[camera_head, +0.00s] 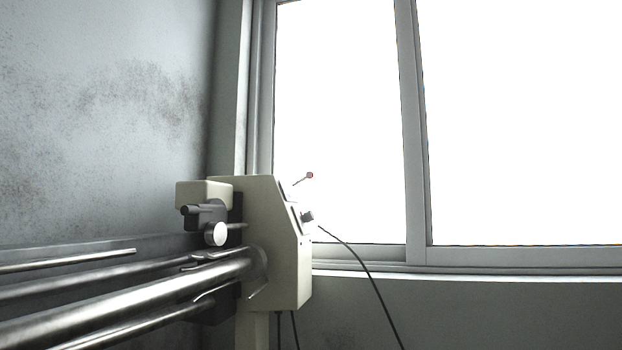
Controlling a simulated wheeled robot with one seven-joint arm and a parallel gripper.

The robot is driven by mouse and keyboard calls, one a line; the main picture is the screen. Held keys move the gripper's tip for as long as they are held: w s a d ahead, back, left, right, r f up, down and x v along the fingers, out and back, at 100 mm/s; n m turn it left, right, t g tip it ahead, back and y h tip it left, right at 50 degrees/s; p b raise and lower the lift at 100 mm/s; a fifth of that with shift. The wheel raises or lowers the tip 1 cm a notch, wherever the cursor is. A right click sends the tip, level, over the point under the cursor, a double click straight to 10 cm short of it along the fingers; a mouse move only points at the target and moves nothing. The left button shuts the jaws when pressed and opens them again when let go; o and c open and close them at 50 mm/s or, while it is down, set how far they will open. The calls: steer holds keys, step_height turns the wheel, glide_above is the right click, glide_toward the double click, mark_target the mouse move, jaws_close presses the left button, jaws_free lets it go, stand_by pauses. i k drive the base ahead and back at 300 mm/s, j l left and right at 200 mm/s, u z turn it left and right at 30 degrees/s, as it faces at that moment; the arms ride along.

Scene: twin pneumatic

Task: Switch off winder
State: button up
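The winder (278,235) is a cream machine housing near the middle of the head view, with metal rollers (140,310) running from it to the lower left. A thin lever with a small reddish ball tip (310,175) sticks up from its right edge. A small grey knob or plug (307,216) sits on its sloped right face, which I see nearly edge-on, so the controls there are mostly hidden. I cannot tell whether the winder is on. My gripper is not in this view.
A dark cable (363,271) hangs from the sloped face to the lower right. A cream block with a round white knob (215,234) sits on the housing's left side. A stained wall (100,110) is at the left. A bright window with a grey frame (413,130) is behind.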

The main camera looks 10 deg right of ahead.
mark_target(309, 175)
steer(key=i+j+z, duration=0.45)
steer(key=j, duration=0.2)
steer(key=i+j+z, duration=0.2)
steer(key=j, duration=0.15)
